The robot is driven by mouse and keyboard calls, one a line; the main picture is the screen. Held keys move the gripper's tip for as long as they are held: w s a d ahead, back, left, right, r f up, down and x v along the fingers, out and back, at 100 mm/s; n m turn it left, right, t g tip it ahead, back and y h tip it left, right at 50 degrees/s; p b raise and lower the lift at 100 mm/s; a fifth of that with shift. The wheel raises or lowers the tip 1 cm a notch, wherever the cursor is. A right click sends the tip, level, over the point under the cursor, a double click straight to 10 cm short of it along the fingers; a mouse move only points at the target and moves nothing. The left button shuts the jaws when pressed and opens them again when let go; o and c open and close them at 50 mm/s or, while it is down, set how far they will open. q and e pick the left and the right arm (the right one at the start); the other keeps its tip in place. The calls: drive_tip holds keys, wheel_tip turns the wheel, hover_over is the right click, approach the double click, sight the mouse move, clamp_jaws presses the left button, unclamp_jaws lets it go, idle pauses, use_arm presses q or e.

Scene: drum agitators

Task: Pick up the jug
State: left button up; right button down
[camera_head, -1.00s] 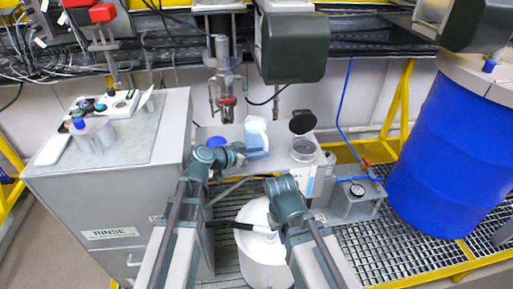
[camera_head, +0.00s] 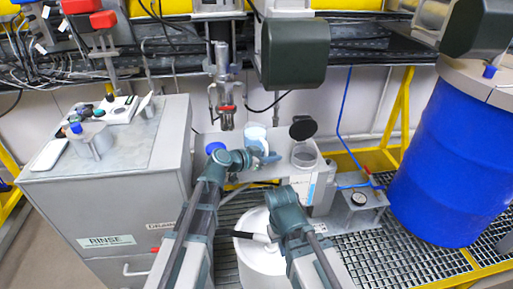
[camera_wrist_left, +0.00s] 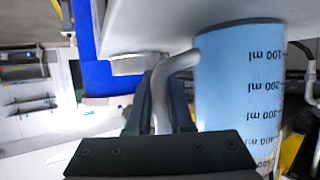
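The jug (camera_head: 255,138) is a pale blue measuring jug with ml marks, on the light bench behind my left arm in the head view. The left wrist view shows it upside down, its blue body (camera_wrist_left: 235,95) on the right and its grey handle (camera_wrist_left: 160,85) on the left. My left gripper (camera_wrist_left: 160,108) has its dark fingers on both sides of the handle, close against it. The jug's base looks to be at the bench surface; I cannot tell whether it is lifted. My right gripper (camera_head: 258,237) is low over a white container; its fingers are too unclear to read.
A clear canister with an open black lid (camera_head: 304,152) stands right of the jug. A blue round lid (camera_head: 215,148) lies to its left. A mixer head (camera_head: 222,95) hangs above. A grey RINSE cabinet (camera_head: 110,190) stands left, and a blue drum (camera_head: 455,150) right.

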use_arm(q)
clamp_jaws()
idle(0.4)
drive_tip(key=shift+r, duration=0.1)
use_arm(e)
drive_tip(key=shift+r, duration=0.15)
idle(0.9)
